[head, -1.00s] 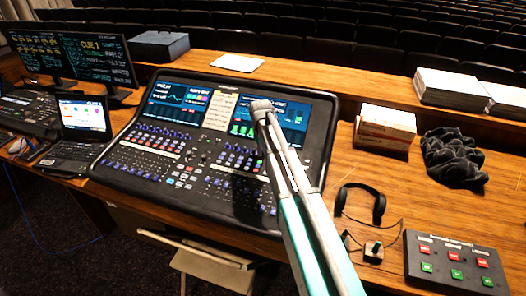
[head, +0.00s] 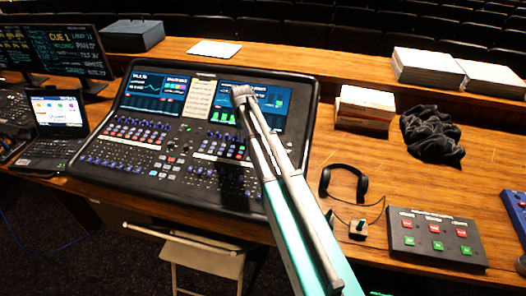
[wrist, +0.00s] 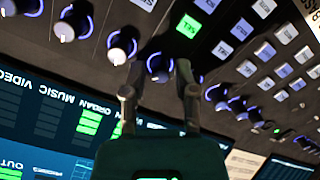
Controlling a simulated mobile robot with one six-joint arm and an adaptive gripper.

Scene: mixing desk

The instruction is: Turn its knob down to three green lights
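The mixing desk (head: 136,178) has rows of small knobs, lit keys and two screens. My gripper (wrist: 158,68) is at the upper part of the desk, in front of the right screen (head: 266,103). In the wrist view its two fingers are apart on either side of a dark knob (wrist: 160,64) with a blue-lit ring. Whether they touch it is unclear. A bright green SEL key (wrist: 188,26) is lit just beyond. The screen (wrist: 20,110) shows upside-down labels including VIDEO, MUSIC and ORGAN, with green meter blocks (wrist: 88,124). The column for this knob is partly hidden by my gripper.
Other knobs (wrist: 122,44) stand close beside my left finger. Headphones (head: 343,181), a small knob box (head: 358,229) and a button box (head: 436,238) lie right of the desk. A paper stack (head: 365,106) and dark cloth (head: 431,133) are behind them.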

